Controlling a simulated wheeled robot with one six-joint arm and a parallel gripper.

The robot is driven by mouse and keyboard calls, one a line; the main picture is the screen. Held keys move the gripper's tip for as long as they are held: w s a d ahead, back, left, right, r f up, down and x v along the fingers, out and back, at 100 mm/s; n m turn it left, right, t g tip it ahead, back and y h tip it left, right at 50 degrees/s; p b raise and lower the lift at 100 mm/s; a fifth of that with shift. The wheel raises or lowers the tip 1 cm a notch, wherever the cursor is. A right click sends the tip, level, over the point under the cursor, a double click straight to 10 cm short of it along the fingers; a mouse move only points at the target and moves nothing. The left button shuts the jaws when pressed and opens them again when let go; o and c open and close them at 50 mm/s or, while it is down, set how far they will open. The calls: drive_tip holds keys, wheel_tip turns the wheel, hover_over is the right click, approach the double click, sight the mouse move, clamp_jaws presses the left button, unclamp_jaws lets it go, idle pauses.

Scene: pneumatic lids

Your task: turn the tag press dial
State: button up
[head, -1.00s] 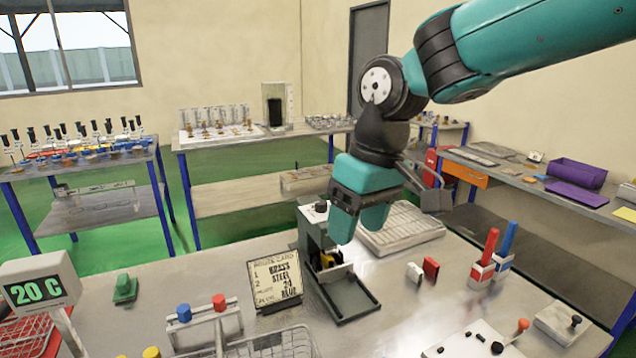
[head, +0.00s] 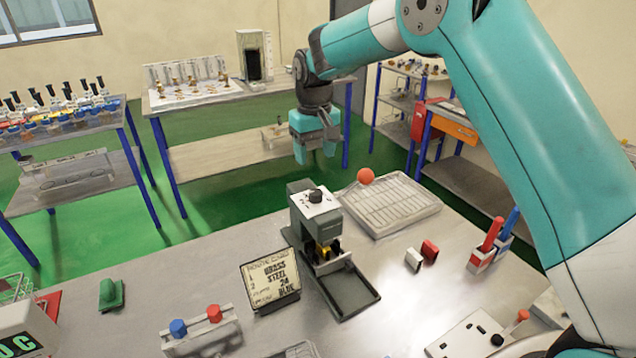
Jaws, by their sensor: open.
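The tag press (head: 300,222) is a grey-green machine with a pale top plate and a long tray in front, standing on the grey table. Its dial (head: 315,196) is a small black knob on that top plate, in plain view. My gripper (head: 316,160) is teal, points down and is open and empty. In the picture it shows above and behind the press, apart from the dial. A route card (head: 270,280) with dark lettering stands to the left of the press.
A wire-pattern tray (head: 392,208) with a red ball (head: 365,176) at its far edge lies right of the press. Red and white blocks (head: 422,254) and red and blue handles (head: 490,240) stand further right. A rack with blue and red knobs (head: 200,328) is at front left.

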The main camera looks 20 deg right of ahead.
sight(316, 191)
wheel_tip(316, 191, down, 10)
drive_tip(key=p, duration=0.3)
drive_tip(key=shift+f, duration=0.25)
drive_tip(key=c, duration=0.9)
drive_tip(key=shift+d, duration=0.15)
